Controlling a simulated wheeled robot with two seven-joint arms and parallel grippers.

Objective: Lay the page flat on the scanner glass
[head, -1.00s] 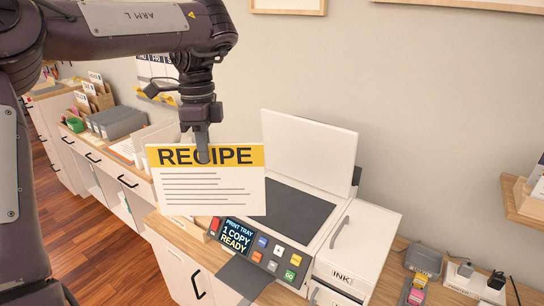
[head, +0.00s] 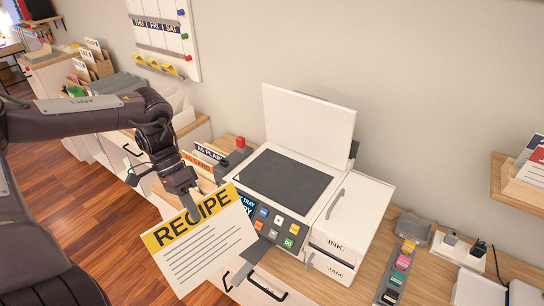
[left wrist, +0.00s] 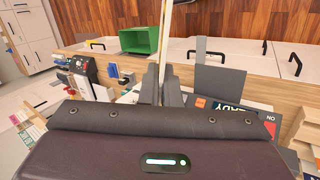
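The page (head: 205,262) is white with a yellow band reading RECIPE. It hangs tilted in front of the scanner, and its right part overlaps the front panel in the head view. My left gripper (head: 190,206) is shut on the page's top edge. In the left wrist view, the page (left wrist: 165,38) shows nearly edge-on as a thin strip between the fingers (left wrist: 161,85). The scanner glass (head: 284,179) is a dark, bare rectangle, to the right of and behind the page. The scanner lid (head: 308,125) stands open behind the glass. My right gripper is not in view.
Right of the glass is a white unit with INK and JAM drawers (head: 330,247). A file holder (head: 208,152) and a red-topped item (head: 240,142) stand left of the scanner. A green bin (left wrist: 139,40) shows in the left wrist view.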

